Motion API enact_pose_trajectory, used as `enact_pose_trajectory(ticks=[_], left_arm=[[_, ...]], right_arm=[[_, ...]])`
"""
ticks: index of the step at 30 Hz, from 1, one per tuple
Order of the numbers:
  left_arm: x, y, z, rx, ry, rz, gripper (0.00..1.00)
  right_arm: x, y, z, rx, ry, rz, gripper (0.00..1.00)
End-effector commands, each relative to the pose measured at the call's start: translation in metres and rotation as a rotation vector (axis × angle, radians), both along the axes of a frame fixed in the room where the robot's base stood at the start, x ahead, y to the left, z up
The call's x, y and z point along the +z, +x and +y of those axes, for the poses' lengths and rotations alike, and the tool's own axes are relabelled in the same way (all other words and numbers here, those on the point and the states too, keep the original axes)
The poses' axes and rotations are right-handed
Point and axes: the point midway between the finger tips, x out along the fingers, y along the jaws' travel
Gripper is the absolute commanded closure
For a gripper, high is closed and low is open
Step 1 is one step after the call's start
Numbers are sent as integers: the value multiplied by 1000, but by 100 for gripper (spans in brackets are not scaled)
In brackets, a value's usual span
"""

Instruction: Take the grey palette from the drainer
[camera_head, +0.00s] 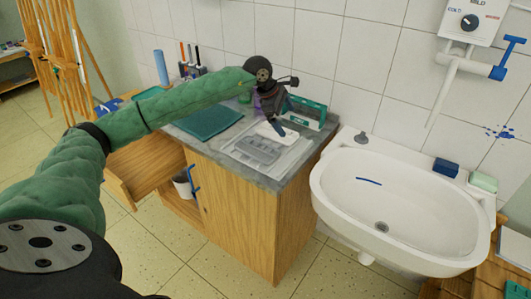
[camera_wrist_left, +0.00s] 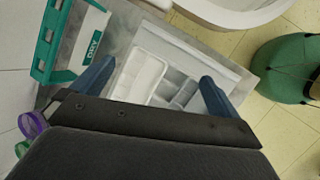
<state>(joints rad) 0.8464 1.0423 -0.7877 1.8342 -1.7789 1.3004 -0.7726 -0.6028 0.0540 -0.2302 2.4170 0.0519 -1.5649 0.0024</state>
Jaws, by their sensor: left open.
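A grey palette (camera_head: 258,150) with several wells lies on a pale, shallow tray, apparently the drainer (camera_head: 297,152), on the counter. In the left wrist view the palette (camera_wrist_left: 178,90) lies beside a white palette (camera_wrist_left: 140,75), between the fingers as seen from above. The white palette (camera_head: 270,131) is behind the grey one in the head view. My left gripper (camera_head: 278,128) is open and empty, pointing down over the back part of the tray. Its two blue fingers (camera_wrist_left: 157,72) are spread apart above the palettes. My right gripper is out of view.
A teal rack marked DRY (camera_wrist_left: 80,40) stands at the back of the counter. A teal board (camera_head: 208,121) lies to the left. A white sink (camera_head: 400,195) is to the right.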

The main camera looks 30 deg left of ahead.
Motion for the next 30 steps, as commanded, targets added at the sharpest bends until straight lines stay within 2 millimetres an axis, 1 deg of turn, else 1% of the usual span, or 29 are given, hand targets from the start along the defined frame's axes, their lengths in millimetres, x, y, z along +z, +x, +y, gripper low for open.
enact_pose_trajectory(ticks=[1, 3, 6, 9, 12, 16, 24, 30], left_arm=[[-7, -7, 13, -25, 78, 38, 0], [-14, -20, 30, -66, 182, 99, 0], [-20, -37, 48, -123, 295, 181, 0], [-22, -52, 60, -180, 360, 251, 0], [-22, -61, 66, -231, 394, 292, 0], [-25, -61, 66, -269, 400, 286, 0], [-48, -62, 65, -272, 399, 285, 0], [-58, -65, 66, -271, 398, 285, 0]], right_arm=[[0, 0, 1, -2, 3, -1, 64], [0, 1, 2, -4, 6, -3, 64], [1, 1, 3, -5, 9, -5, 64], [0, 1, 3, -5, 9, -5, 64], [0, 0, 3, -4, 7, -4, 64], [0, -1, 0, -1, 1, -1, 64], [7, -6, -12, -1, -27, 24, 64], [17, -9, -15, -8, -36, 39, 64]])
